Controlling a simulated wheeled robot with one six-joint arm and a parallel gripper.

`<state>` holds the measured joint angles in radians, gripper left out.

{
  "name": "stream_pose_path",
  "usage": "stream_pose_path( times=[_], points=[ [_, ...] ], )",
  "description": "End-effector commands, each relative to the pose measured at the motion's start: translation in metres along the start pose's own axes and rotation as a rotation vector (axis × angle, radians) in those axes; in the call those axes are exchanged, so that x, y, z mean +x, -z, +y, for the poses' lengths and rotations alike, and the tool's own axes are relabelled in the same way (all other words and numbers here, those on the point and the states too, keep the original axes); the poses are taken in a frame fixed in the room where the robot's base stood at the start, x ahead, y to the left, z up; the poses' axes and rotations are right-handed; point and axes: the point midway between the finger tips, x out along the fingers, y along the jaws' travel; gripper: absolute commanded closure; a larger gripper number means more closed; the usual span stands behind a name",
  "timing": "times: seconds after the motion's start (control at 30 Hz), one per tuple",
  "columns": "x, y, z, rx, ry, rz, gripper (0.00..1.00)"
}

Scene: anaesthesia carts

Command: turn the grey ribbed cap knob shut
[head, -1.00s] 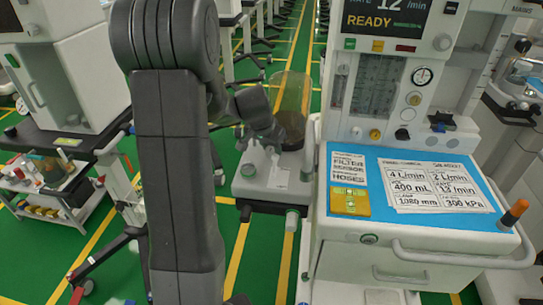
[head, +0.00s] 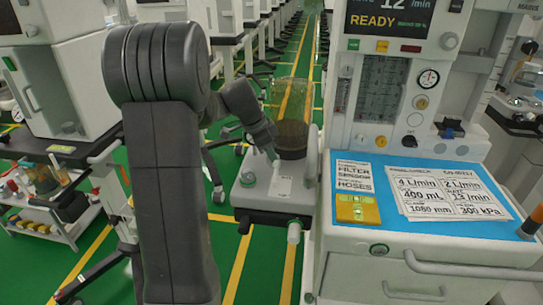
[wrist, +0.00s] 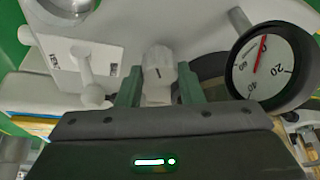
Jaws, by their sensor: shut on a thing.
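The knob cannot be made out there, behind my gripper.
A round gauge (wrist: 262,64) with a red needle is close right of my gripper in the wrist view. A white lever (wrist: 88,70) is to the left. The anaesthesia cart's blue worktop (head: 370,222) lies right of the block. Another cart (head: 62,85) stands left.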

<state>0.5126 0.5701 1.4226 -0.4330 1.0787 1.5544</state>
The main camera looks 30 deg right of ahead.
Motion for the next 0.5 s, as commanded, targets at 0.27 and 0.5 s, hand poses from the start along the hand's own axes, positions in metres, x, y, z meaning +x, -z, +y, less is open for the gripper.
stream_pose_path(
  times=[0.27, 0.5],
  points=[
    [0.0002, -0.0007, -0.0004, 0.030, -0.012, -0.001, 0.89],
    [0.0002, -0.0008, -0.0003, 0.030, -0.012, -0.001, 0.89]
  ],
)
